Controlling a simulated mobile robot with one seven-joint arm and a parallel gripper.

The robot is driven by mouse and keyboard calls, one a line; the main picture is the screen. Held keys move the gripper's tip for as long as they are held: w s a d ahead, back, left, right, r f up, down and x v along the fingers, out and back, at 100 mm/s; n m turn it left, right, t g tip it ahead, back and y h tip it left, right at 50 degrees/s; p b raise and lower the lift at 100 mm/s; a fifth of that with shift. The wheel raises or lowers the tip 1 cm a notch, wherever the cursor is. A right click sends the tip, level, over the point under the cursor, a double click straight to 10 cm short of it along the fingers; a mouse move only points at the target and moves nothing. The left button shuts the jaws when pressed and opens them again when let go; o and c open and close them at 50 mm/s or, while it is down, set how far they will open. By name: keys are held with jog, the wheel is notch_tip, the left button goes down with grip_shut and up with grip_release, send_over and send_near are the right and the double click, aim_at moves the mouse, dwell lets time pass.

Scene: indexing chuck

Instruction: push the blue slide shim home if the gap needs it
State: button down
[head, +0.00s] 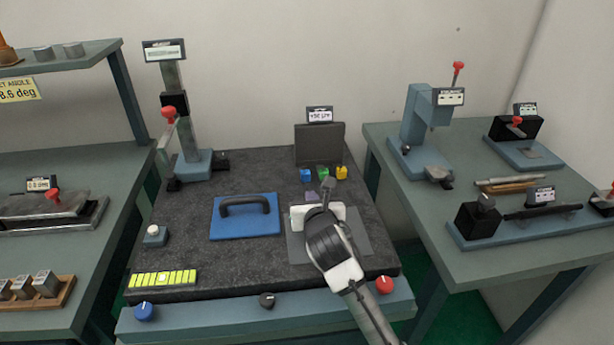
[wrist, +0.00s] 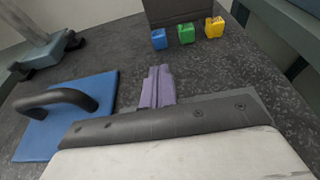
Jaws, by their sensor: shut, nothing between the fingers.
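The blue slide shim (head: 306,176) is the leftmost of three small coloured blocks at the foot of a dark upright block (head: 319,143). It also shows in the wrist view (wrist: 158,39). A small sign (head: 319,115) above the upright block is too small to read surely. My gripper (head: 311,195) is shut and empty, its purple fingers pointing toward the blocks. In the wrist view its fingertips (wrist: 159,70) are on the near side of the blue shim and apart from it. I cannot tell the gap behind the shim.
A green block (head: 323,174) and a yellow block (head: 341,172) stand to the right of the blue one. A blue plate with a black handle (head: 245,215) lies left of my gripper. A stand with a red knob (head: 190,165) is at the back left.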

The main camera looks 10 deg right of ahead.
aim_at(305, 178)
jog(key=p+x, duration=0.1)
jog(key=x, duration=0.1)
jog(key=r+p+x, duration=0.1)
jog(key=x, duration=0.1)
jog(key=p+x, duration=0.1)
jog(key=x, duration=0.2)
jog(key=shift+w+r+p, duration=0.15)
jog(key=shift+w+p, duration=0.15)
jog(key=shift+w, duration=0.2)
jog(key=shift+w, duration=0.1)
